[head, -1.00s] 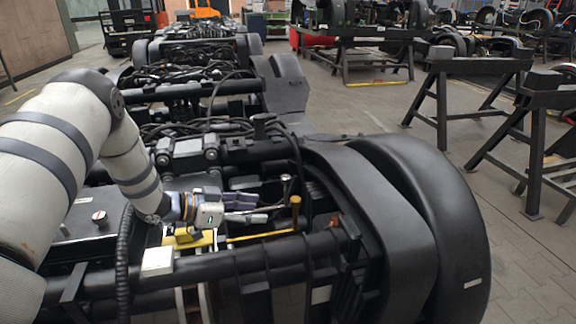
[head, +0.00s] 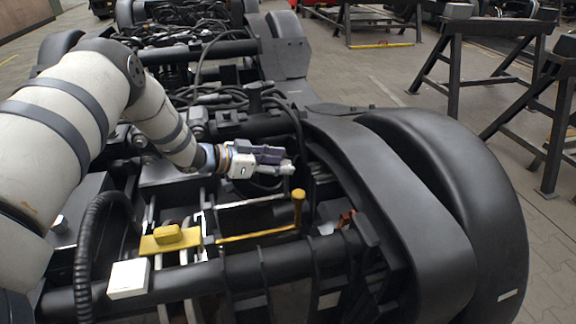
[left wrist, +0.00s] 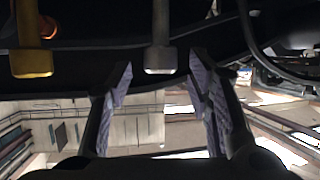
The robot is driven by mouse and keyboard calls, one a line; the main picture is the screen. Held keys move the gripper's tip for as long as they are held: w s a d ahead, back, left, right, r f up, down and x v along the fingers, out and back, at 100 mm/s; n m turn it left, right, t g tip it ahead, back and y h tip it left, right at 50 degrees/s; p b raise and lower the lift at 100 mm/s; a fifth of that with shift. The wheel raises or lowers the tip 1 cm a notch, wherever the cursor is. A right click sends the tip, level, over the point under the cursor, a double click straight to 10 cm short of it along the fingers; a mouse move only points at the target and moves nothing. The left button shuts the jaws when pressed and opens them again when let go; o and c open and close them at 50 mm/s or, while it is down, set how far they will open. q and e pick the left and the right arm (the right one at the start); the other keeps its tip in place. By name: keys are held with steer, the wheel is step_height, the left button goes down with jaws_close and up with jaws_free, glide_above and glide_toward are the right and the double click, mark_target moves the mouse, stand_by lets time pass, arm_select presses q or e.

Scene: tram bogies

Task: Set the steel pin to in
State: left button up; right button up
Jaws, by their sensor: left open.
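The steel pin (left wrist: 159,50) shows in the left wrist view as a grey shaft with a wider, square-looking end. Its end lies between the lines of my left gripper's fingers (left wrist: 160,80), just beyond the tips; I cannot tell whether they touch. In the head view my left gripper (head: 289,160) reaches right over the bogie frame, low beside a yellow pin (head: 298,205). It is open. In that view the steel pin is mostly hidden at the fingertips. The yellow pin (left wrist: 32,50) also shows left of the steel one in the wrist view. My right gripper is out of view.
A yellow block on a plate (head: 168,238) and a white box (head: 128,279) sit on the frame at the near left. A yellow bar (head: 255,236) runs near the yellow pin. A large black wheel cover (head: 450,200) stands right. Black trestles (head: 455,80) stand beyond open floor.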

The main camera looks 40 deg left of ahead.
arm_select(q)
steer(key=shift+x, duration=1.25)
steer(key=shift+r, duration=0.1)
jaws_close()
steer(key=s+a+p, duration=0.2)
steer(key=s+a, duration=0.9)
steer(key=s, duration=0.2)
steer(key=shift+s+a+p, duration=0.3)
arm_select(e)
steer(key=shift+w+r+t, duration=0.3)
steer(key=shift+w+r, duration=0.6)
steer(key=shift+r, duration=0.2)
arm_select(q)
jaws_free()
steer(key=v, duration=1.2)
steer(key=shift+a, duration=0.1)
